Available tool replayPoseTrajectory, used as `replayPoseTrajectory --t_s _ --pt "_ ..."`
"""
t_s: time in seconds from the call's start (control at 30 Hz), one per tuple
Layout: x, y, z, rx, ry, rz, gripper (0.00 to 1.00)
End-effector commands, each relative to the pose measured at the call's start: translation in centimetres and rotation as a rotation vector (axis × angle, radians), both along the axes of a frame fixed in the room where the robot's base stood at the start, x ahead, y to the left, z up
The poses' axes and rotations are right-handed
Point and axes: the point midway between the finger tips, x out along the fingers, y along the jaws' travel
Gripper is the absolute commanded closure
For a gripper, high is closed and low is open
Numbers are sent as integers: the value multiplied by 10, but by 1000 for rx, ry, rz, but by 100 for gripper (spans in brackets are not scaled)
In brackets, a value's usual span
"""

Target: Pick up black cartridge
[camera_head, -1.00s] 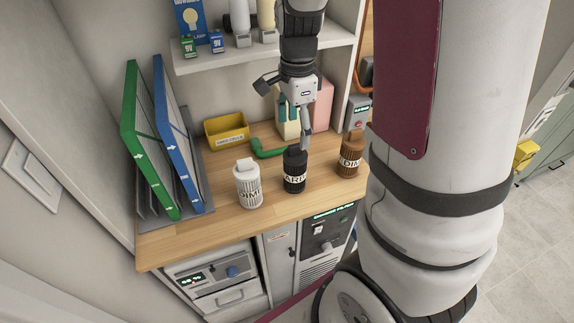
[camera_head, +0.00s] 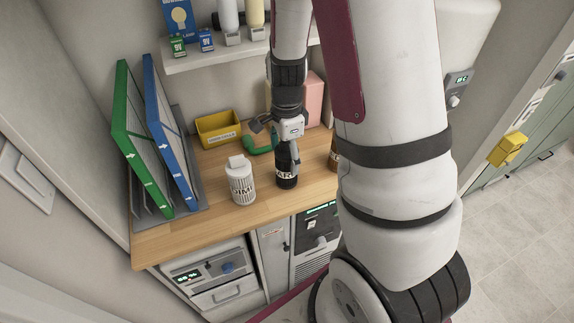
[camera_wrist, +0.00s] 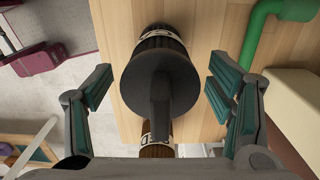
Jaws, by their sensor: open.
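The black cartridge (camera_head: 286,172) stands upright on the wooden counter (camera_head: 215,220), its label partly readable. In the wrist view the black cartridge (camera_wrist: 158,82) is seen from above, with its round shoulder and raised handle between the fingers. My gripper (camera_head: 291,150) is open, pointing down over the cartridge's top.
A white cartridge (camera_head: 240,181) stands to the left. A brown cartridge (camera_head: 334,152) is mostly hidden behind my arm. A green handle-like object (camera_head: 257,147) and yellow bin (camera_head: 218,128) lie behind. Green (camera_head: 135,150) and blue (camera_head: 168,135) panels stand at the left.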

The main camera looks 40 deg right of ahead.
Motion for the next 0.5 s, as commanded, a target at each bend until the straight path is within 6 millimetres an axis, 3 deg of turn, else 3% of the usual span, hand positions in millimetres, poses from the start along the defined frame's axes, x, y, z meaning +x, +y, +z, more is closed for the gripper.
replayPoseTrajectory --t_s 0.07,0.1,0.33,0.5 --pt "0 0 0 0 0 0 25" --pt "0 0 0 0 0 0 30" --pt "0 0 0 0 0 0 82" --pt "0 0 1 0 0 0 82"
